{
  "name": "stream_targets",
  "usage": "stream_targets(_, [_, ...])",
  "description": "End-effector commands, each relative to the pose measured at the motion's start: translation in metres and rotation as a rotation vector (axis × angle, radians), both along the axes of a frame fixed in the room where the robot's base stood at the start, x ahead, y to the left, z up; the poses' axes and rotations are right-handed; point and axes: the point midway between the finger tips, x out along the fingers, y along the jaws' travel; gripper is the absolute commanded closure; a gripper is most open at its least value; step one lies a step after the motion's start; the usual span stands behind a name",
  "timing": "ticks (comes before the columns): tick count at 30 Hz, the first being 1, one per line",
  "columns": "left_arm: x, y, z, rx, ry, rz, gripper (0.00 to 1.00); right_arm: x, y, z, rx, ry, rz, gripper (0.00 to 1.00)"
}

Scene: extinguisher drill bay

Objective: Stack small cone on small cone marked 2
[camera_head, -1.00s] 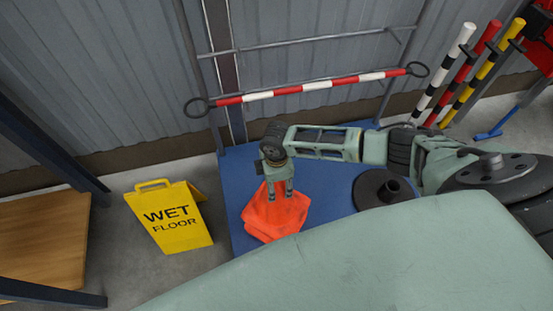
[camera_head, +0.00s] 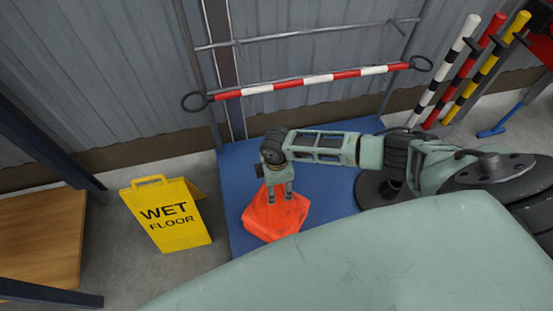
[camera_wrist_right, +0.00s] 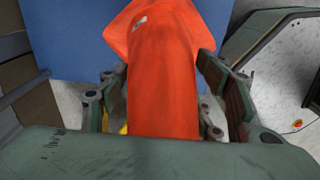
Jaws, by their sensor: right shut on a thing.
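My right gripper (camera_head: 280,196) points down over the blue mat (camera_head: 330,185) and is shut on an orange small cone (camera_head: 272,220). In the right wrist view the orange cone body (camera_wrist_right: 163,85) fills the space between the two fingers, with a small pale mark near its base. In the head view the orange shape reads as almost one base outline. Any cone beneath the held one is hidden, and I cannot see a number 2. I cannot tell whether the held cone is fully seated. My left gripper is not in view.
A yellow wet floor sign (camera_head: 165,222) stands left of the mat. A black round base (camera_head: 372,190) is partly behind my right arm. A rack with a red-and-white bar (camera_head: 310,81) stands behind the mat. Striped poles (camera_head: 445,70) stand at the right.

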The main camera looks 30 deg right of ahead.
Motion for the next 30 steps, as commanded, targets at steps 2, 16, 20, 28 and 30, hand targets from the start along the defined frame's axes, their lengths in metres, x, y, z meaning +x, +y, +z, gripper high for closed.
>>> stream_targets(2, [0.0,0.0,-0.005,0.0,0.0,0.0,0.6,0.001,0.0,-0.006,0.001,-0.001,-0.001,0.89])
stream_targets(16, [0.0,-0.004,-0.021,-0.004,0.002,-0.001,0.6,0.001,0.0,-0.029,0.0,-0.002,-0.001,0.89])
stream_targets(20, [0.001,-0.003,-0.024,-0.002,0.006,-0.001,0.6,0.001,0.0,-0.035,0.0,-0.002,-0.001,0.89])
stream_targets(28, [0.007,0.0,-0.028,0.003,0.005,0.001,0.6,0.001,0.0,-0.046,0.0,-0.002,0.0,0.4])
stream_targets(30, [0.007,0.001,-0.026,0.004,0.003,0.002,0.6,0.001,0.0,-0.045,0.0,-0.002,0.0,0.33])
